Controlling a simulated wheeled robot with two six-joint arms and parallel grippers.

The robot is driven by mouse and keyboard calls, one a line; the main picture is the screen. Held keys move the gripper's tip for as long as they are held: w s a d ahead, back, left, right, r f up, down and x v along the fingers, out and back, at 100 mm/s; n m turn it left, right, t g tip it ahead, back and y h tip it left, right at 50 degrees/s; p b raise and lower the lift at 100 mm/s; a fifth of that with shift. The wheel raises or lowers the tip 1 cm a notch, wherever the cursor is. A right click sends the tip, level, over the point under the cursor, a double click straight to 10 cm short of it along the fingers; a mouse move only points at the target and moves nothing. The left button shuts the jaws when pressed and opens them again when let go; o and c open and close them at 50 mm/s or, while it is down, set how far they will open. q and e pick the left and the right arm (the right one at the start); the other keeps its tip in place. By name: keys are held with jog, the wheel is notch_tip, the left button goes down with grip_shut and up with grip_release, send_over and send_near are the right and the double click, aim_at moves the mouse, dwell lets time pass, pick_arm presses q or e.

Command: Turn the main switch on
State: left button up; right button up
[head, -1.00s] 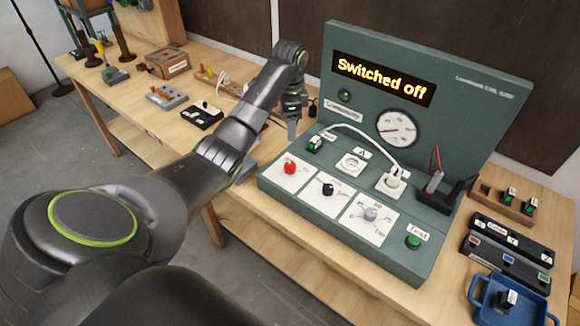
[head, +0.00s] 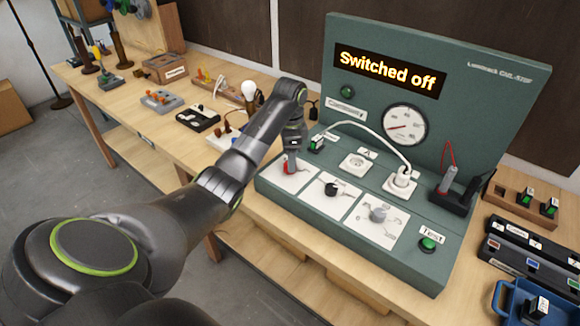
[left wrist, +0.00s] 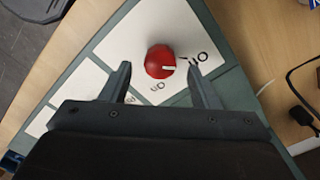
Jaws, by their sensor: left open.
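The main switch is a red round knob (left wrist: 160,61) with a white pointer line, on a white plate on the sloped front of the green test panel (head: 345,230). In the left wrist view the line points right, toward lettering on the plate. My left gripper (left wrist: 160,80) is open, with one finger on either side of the knob; I cannot tell whether it touches. In the head view the left gripper (head: 290,165) is over the red knob (head: 288,168) and partly hides it. The panel display (head: 388,74) reads "Switched off". The right gripper is not in view.
A black knob (head: 331,189) and a grey knob (head: 378,214) sit to the right on the panel, with a green Test button (head: 428,244). A white cable (head: 385,141) is plugged into a socket. A blue tray (head: 510,300) stands at right.

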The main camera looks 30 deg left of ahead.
pick_arm(q)
jog(key=shift+f, duration=1.25)
jog(key=c, duration=1)
jog(key=shift+o, duration=0.2)
